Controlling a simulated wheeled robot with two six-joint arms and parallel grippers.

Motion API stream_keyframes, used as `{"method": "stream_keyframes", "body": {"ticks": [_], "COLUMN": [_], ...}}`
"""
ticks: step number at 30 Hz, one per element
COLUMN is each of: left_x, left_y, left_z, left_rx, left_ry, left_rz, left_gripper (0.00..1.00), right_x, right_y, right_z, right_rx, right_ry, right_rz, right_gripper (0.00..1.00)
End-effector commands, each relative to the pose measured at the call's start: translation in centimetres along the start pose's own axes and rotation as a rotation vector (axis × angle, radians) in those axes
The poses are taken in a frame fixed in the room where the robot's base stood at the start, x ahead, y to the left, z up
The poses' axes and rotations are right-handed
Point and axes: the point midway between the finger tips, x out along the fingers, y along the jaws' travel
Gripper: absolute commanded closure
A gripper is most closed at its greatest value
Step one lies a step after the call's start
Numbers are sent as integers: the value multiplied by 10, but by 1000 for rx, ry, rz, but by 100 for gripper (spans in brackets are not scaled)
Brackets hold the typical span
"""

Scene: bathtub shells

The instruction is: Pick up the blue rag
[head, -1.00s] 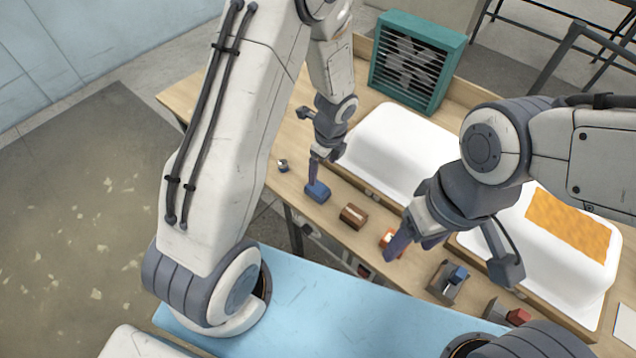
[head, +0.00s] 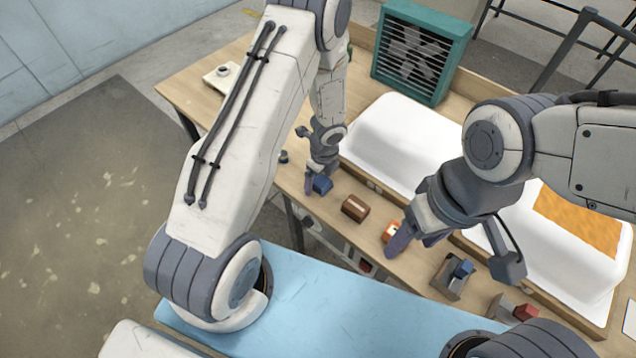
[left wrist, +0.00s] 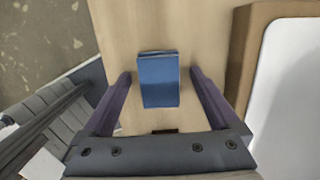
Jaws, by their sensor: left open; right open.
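The blue rag (head: 322,184) is a small folded block lying on the wooden table near its front edge, in front of the first white tub shell. In the left wrist view the blue rag (left wrist: 158,80) lies between the two purple fingers, with a gap on each side. My left gripper (head: 317,186) is open, pointing down over the rag, and it also shows in the left wrist view (left wrist: 158,90). My right gripper (head: 420,243) is open and empty above the front part of the table, away from the rag.
A brown block (head: 355,208) sits right of the rag, and an orange item (head: 390,232) is beyond it. White tub shells (head: 395,140) fill the table's middle, and a teal fan (head: 420,50) stands behind. A blue surface (head: 330,305) is in front of the table.

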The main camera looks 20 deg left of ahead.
Motion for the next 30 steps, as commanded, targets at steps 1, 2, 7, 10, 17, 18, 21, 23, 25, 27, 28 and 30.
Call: {"method": "stream_keyframes", "body": {"ticks": [1, 2, 7, 10, 17, 18, 21, 23, 25, 27, 28, 30], "left_x": [0, 0, -1, -1, -1, -1, -4, -8, -14, -24, -29, -44], "left_y": [0, 0, 0, 0, 0, 0, -1, -1, -1, -1, -1, -1], "left_z": [0, 0, 0, 0, 0, 0, 1, 1, 2, 3, 4, 6], "left_rx": [-1, -1, 0, 0, 0, 0, 1, 1, -1, -2, -1, -2], "left_ry": [0, 0, 0, 0, 0, 0, -1, -1, -1, -1, -1, -1], "left_rz": [-1, -1, -1, -1, -1, -1, -2, -2, -3, -4, -4, -5], "left_gripper": [5, 5, 32, 70, 96, 96, 96, 96, 96, 96, 96, 96], "right_x": [0, 0, -1, -1, -1, -1, -2, -4, -8, -12, -15, -21], "right_y": [0, 0, 0, 0, 0, 0, 0, 0, -1, -1, -1, -2], "right_z": [0, 0, 0, 0, 0, 0, 0, 0, 0, -1, -1, -1], "right_rx": [0, 0, 0, 0, 0, 0, 0, 0, 0, 1, 1, 1], "right_ry": [0, 0, 0, 0, 0, 0, 0, 0, 0, 0, 0, 0], "right_rz": [0, 0, 0, 0, 0, 0, 0, 0, 0, 0, 0, 0], "right_gripper": [33, 33, 33, 33, 33, 33, 33, 33, 33, 33, 33, 33]}}
